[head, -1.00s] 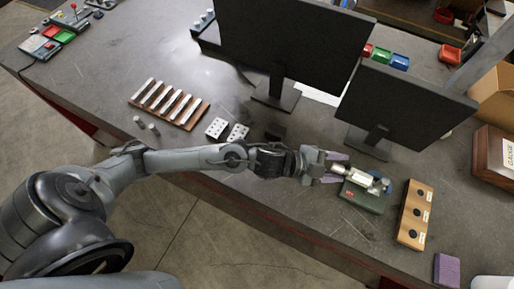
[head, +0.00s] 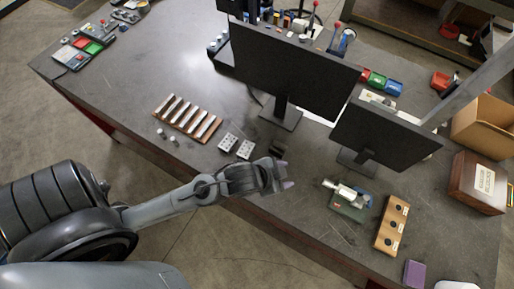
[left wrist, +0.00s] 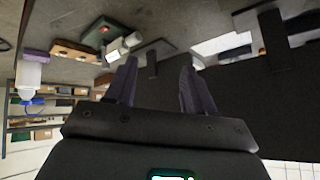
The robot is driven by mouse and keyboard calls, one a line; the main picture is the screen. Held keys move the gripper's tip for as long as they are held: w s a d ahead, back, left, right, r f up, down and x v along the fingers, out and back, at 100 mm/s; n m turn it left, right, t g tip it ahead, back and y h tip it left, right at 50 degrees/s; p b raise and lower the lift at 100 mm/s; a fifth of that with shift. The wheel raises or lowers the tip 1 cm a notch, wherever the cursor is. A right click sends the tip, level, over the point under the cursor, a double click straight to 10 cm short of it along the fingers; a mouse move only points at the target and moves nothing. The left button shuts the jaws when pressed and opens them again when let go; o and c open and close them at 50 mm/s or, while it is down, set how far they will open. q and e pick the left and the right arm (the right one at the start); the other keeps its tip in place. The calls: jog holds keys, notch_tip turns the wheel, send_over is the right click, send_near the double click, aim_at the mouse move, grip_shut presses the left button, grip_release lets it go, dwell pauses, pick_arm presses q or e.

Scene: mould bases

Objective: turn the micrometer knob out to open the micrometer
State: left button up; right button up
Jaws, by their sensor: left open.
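The micrometer (head: 346,191) lies on its green stand (head: 348,209) at the right part of the bench, in front of the smaller monitor. It also shows upside down at the top of the left wrist view (left wrist: 124,44), with the stand (left wrist: 103,32) beside it. My left gripper (head: 287,178) is to the left of the micrometer, with a clear gap between them. Its two purple fingers (left wrist: 155,85) are apart with nothing between them. The micrometer's knob and spindle gap are too small to make out. My right gripper is not in view.
Two monitors (head: 295,75) stand behind. A wooden block with dark round holes (head: 391,226) is right of the stand, and a purple block (head: 414,273) is near the bench's front edge.

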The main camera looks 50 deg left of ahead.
pick_arm(q)
jog(key=s+a+r+n+g+y+p, duration=0.1)
jog(key=s+a+n+g+p, duration=0.1)
jog(key=s, duration=0.4)
jog(key=shift+s+a+r+n+g+p, duration=0.35)
jog(key=shift+a+p, duration=0.4)
jog(key=shift+a, duration=0.25)
jog(key=shift+n+g+y, duration=0.3)
jog(key=shift+n+g, duration=0.35)
jog(key=shift+g, duration=0.3)
jog(key=s, duration=0.1)
jog(key=s+a+r+p, duration=0.1)
jog(key=s, duration=0.1)
jog(key=s+a+p, duration=0.1)
jog(key=shift+s+r, duration=0.3)
